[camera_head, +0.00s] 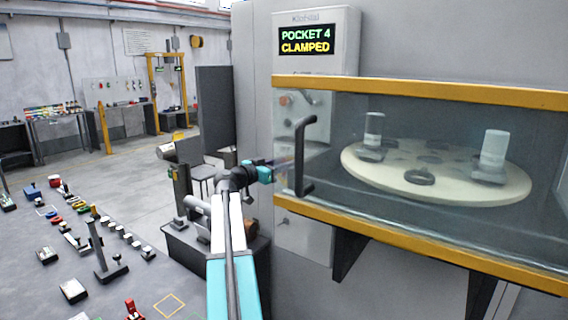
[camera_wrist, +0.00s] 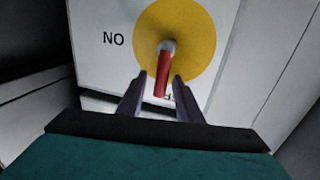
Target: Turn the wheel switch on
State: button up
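The wheel switch shows in the wrist view as a yellow disc (camera_wrist: 195,28) on a white panel, with a red lever (camera_wrist: 162,76) at its centre. The lever points down, toward my gripper. The letters "NO" stand left of the disc; another label below is mostly hidden. My gripper (camera_wrist: 160,82) is open, its two dark fingers on either side of the lever's lower part. Gaps show between the fingers and the lever. In the head view my gripper (camera_head: 283,162) is beside the grey cabinet, close to a black door handle; I cannot make out the switch there.
The black door handle (camera_head: 304,156) stands out just right of my gripper. A glass-fronted machine with yellow rails (camera_head: 420,92) holds a round turntable (camera_head: 440,190). A display (camera_head: 306,40) reads "POCKET 4 CLAMPED". A grey table (camera_head: 30,285) with several parts lies left.

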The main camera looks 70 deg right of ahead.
grip_shut()
